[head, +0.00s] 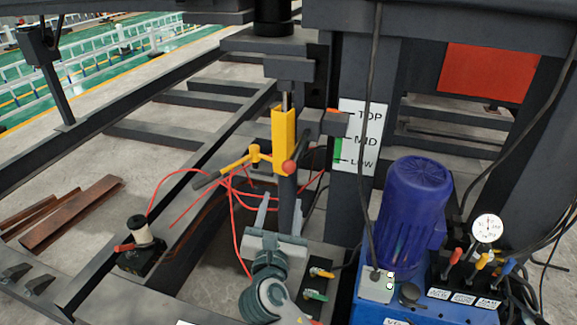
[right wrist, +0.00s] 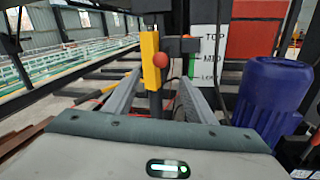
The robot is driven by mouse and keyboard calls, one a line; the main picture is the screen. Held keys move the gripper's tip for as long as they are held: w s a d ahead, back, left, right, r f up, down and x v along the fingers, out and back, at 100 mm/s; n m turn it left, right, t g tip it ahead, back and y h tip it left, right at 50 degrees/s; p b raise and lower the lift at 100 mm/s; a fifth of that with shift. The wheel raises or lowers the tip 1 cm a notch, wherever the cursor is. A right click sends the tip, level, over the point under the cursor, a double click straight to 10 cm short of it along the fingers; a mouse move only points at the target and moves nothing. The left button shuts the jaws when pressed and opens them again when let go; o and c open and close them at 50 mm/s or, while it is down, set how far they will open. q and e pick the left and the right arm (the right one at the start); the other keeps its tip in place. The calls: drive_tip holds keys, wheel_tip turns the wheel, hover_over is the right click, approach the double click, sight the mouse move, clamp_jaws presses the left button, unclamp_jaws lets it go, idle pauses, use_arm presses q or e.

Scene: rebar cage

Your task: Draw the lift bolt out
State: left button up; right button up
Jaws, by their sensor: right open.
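A red ball knob (head: 289,167), seemingly the end of the lift bolt, sticks out of the lower part of a yellow upright sleeve (head: 283,135). It also shows in the right wrist view (right wrist: 160,60). The bolt's shank is hidden. A yellow lever (head: 235,165) with a dark grip reaches left from the sleeve. My right gripper (head: 281,204) is open and empty, below and in front of the knob. In the right wrist view its fingers (right wrist: 158,85) stand apart on either side of the knob's line, not touching it. My left gripper is out of view.
A TOP/MID/LOW scale plate (head: 359,137) stands right of the sleeve. A blue motor (head: 415,205) and a pressure gauge (head: 487,229) are further right. Red hoses (head: 235,215) loop left of my gripper. Dark steel beams (head: 150,135) frame the left side.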

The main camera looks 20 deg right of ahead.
sight(284, 170)
drive_tip(key=p+x, duration=0.2)
drive_tip(key=x, duration=1.3)
drive_tip(key=shift+w+d, duration=0.15)
drive_tip(key=shift+w, duration=0.15)
drive_tip(key=shift+w+d, duration=0.15)
drive_tip(key=shift+w, duration=0.15)
drive_tip(key=c, duration=0.8)
clamp_jaws()
drive_tip(key=shift+s, duration=0.15)
drive_tip(key=p+v, duration=0.1)
drive_tip(key=v, duration=0.1)
drive_tip(key=a+p+v, duration=0.1)
drive_tip(key=shift+s+a, duration=0.1)
drive_tip(key=shift+s, duration=0.1)
drive_tip(key=shift+s+a+f+p, duration=0.15)
drive_tip(key=shift+s+a+p, duration=0.1)
drive_tip(key=shift+p, duration=0.05)
drive_tip(key=o, duration=0.6)
unclamp_jaws()
drive_tip(key=shift+o, duration=1)
drive_tip(key=shift+s, duration=0.15)
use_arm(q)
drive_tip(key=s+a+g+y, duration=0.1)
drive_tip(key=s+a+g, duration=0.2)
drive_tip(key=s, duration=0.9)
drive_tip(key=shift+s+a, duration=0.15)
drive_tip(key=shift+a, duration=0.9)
